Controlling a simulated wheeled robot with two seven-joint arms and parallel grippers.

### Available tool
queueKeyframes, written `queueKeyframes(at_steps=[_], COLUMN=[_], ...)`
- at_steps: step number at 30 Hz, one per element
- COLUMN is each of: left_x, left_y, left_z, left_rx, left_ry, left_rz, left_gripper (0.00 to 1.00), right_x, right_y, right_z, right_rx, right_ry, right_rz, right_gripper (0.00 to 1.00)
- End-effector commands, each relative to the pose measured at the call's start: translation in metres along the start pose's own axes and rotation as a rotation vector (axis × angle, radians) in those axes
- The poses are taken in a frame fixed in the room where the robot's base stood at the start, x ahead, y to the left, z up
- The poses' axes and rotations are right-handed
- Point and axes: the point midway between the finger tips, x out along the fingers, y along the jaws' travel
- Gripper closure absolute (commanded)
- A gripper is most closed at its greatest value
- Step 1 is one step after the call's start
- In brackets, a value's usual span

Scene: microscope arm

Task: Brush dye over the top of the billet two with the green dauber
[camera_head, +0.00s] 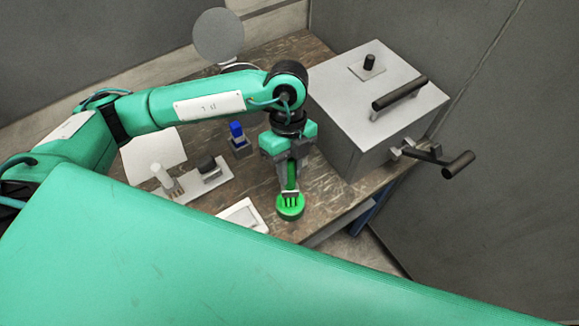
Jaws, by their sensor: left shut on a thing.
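My left gripper (290,190) points down near the front edge of the table, shut on the green dauber (290,209). The dauber's wide round green base shows below the fingers, and part of its green stem shows between them. The base is at or close to the table top; I cannot tell if it touches. I cannot tell which thing is billet two. A small block with a blue top (237,131) stands left of the gripper. My right gripper is not in view.
A grey fixture (205,184) with a white post and a dark block stands left on the wooden table (325,205). A white tray (243,215) lies just left of the dauber. A large grey box (365,105) with black handles fills the right. A round grey disc (218,36) stands behind.

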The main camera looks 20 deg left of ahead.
Motion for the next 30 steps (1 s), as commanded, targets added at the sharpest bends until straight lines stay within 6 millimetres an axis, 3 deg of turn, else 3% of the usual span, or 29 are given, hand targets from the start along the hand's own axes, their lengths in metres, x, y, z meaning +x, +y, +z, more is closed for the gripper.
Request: queueKeyframes(at_steps=[18,30], left_x=[0.001,-0.027], left_y=[0.0,0.006], left_z=[0.0,-0.008], left_rx=[-0.001,0.0], left_ry=[0.0,0.0], left_rz=[0.003,0.001], left_gripper=[1.0,1.0], right_x=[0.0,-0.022], right_y=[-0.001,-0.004], right_z=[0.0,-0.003], right_rx=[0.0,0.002], right_ry=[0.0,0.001], right_rz=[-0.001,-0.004], right_gripper=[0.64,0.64])
